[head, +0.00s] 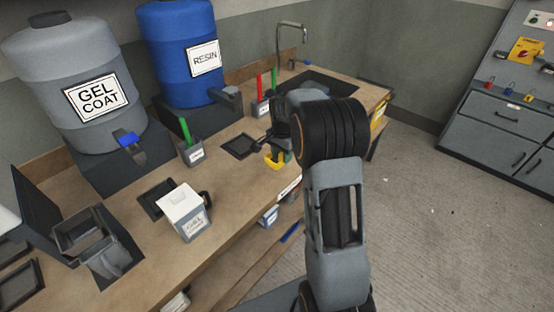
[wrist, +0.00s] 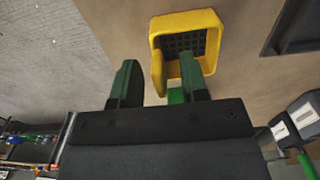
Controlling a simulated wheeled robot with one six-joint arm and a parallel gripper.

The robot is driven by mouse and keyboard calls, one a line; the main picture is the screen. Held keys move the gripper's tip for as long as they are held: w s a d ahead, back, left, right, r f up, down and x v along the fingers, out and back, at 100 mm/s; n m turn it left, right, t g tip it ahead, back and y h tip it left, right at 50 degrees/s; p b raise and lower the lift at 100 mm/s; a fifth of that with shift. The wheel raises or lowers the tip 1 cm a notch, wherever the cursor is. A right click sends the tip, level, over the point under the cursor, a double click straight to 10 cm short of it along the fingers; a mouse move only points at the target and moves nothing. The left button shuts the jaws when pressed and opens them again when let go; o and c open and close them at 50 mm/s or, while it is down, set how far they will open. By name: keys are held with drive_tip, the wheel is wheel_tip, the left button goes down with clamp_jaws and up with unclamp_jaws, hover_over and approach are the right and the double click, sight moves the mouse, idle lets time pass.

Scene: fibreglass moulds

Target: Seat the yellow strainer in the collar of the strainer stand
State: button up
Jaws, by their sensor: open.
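The yellow strainer (wrist: 212,22) is a square frame with a dark mesh, on the brown bench in the wrist view. It also shows in the head view (head: 272,163), partly hidden by my gripper. My gripper (wrist: 159,62) is open, with green fingertips at the strainer's near side. The right fingertip overlaps the strainer in the picture; I cannot tell whether they touch. A short green piece shows between the fingers, close to the right one. A grey stand with an empty square collar (head: 78,226), which looks like the strainer stand, is at the bench's left in the head view.
A white-topped grey container (head: 183,206) stands between the collar and my gripper. Grey (head: 72,75) and blue (head: 178,50) drums stand along the back. Holders with green (head: 190,152) and red sticks (head: 260,108) stand on the bench. A dark square tray (head: 241,146) lies near my gripper.

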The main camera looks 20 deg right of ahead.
clamp_jaws()
drive_tip(key=shift+r, duration=0.1)
idle(0.4)
